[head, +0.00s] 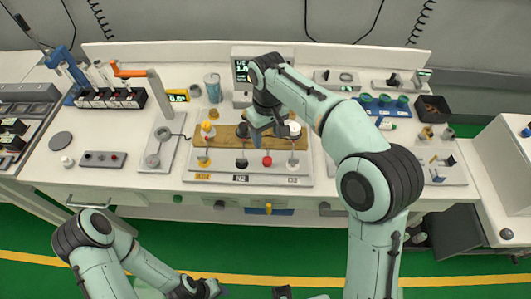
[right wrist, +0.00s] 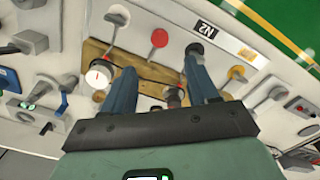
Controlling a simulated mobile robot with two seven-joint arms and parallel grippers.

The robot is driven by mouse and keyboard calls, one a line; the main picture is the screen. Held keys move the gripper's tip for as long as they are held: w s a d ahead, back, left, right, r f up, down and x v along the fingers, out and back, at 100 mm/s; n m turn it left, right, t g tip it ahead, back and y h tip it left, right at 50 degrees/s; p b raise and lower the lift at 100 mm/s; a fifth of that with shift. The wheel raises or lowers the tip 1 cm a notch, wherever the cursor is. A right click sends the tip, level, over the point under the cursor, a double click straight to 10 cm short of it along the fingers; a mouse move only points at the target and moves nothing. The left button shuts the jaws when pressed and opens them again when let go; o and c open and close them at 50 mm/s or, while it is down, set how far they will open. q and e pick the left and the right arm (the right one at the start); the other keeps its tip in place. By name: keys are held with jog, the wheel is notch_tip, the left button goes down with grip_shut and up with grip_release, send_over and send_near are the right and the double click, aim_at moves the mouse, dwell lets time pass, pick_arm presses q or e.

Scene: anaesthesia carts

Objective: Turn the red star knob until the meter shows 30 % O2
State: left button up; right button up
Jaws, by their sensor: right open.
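The red knob (head: 267,160) stands on the pale panel at the front of the bench, between a black knob and a white one. It also shows in the right wrist view (right wrist: 159,38), where its star shape is too small to make out. My right gripper (head: 268,131) is open above the wooden strip behind the red knob. In the right wrist view its two blue-grey fingers (right wrist: 160,68) are spread with the red knob beyond them, not touched. The meter (head: 242,70) stands behind, its digits unreadable. My left gripper (head: 205,289) is low at the bottom edge, partly cut off.
Labels, including N2 (head: 241,178), line the front. A switch box (head: 103,158) stands left; a blue tray (head: 382,105) and a black bin (head: 433,108) stand right. My right arm covers part of the bench.

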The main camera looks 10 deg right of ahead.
aim_at(267, 159)
pick_arm(q)
jog(key=shift+s+f+b, duration=0.3)
jog(key=shift+f+b, duration=0.05)
jog(key=shift+f, duration=0.2)
jog(key=shift+s+f+b, duration=0.25)
jog(key=shift+f+b, duration=0.1)
jog(key=shift+f, duration=0.15)
pick_arm(e)
notch_tip(267, 159, down, 11)
jog(key=shift+f, duration=0.1)
jog(key=c, duration=1)
